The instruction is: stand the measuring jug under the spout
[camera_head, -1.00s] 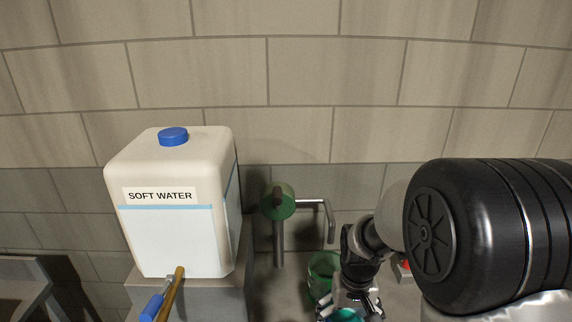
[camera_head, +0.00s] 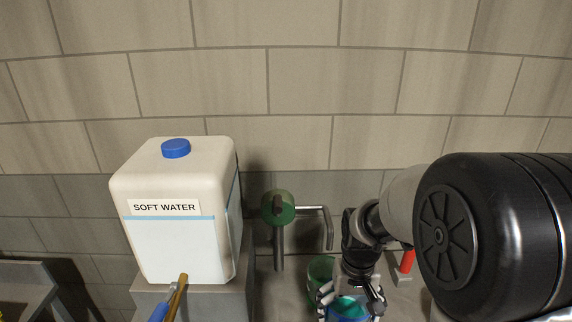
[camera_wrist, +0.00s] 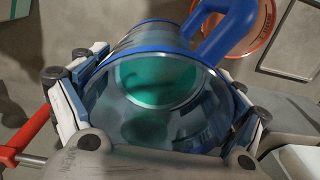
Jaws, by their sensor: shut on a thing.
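The measuring jug (camera_wrist: 150,130) is clear and bluish with a blue rim and a blue handle (camera_wrist: 228,28). My gripper (camera_wrist: 155,102) is shut on it, with a finger on each side of its wall. Teal green shows inside or through the jug. In the head view my gripper (camera_head: 350,298) holds the jug (camera_head: 349,312) low in the picture, below and right of the spout (camera_head: 329,232). The jug's base is hidden in the head view.
A green see-through container (camera_head: 319,272) stands just left of my gripper, below the spout's end in the picture. A red upright part (camera_head: 407,262) is to the right. The white SOFT WATER tank (camera_head: 180,245) stands on a grey block at left, with a brass and blue lever (camera_head: 180,287) before it.

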